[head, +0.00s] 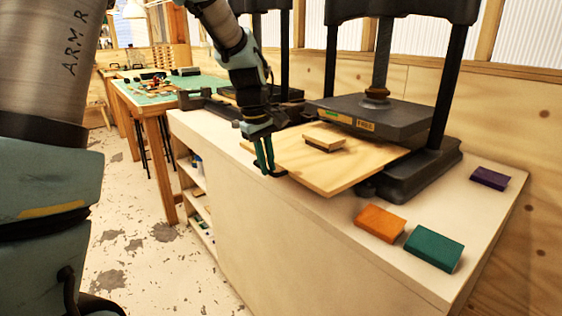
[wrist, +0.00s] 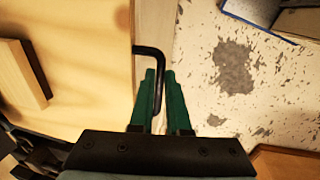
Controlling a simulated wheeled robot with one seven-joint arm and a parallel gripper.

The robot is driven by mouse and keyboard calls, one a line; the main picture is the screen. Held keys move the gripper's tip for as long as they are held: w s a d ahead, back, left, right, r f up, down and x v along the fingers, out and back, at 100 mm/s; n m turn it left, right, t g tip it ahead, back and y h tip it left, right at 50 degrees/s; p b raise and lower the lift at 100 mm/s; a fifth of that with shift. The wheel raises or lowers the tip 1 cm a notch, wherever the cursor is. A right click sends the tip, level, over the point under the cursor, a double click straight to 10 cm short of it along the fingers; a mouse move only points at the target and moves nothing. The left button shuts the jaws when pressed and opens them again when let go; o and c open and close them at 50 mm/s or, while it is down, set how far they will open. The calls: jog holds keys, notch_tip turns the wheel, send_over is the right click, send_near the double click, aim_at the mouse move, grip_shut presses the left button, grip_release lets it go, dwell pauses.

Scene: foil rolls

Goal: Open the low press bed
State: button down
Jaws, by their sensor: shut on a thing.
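The press bed is a pale wooden board (head: 350,176) that sticks out well past the front of the near press, under its dark plate (head: 372,112). A small wooden block (head: 324,143) lies on the board; it also shows in the wrist view (wrist: 20,85). My gripper (head: 263,158) is at the board's front left edge. In the wrist view, the green fingers of my gripper (wrist: 159,82) are shut on a bent black handle (wrist: 150,51) along the edge of the board (wrist: 95,60). In the head view, the fingers hide most of the handle.
An orange block (head: 380,222), a teal block (head: 434,247) and a purple block (head: 490,178) lie on the pale cabinet top (head: 340,235). A second press stands behind my arm. A green-topped table (head: 150,97) is at the left. Speckled floor (head: 150,260) lies open in front.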

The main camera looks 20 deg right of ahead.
jog(key=shift+s+a, duration=0.1)
jog(key=shift+a, duration=0.5)
jog(key=c, duration=0.9)
grip_release()
jog(key=r, duration=0.3)
jog(key=a+r+b, duration=0.1)
jog(key=r, duration=0.3)
jog(key=a+r, duration=0.1)
jog(key=r, duration=0.2)
jog(key=shift+s+r, duration=0.2)
jog(key=shift+r, duration=0.15)
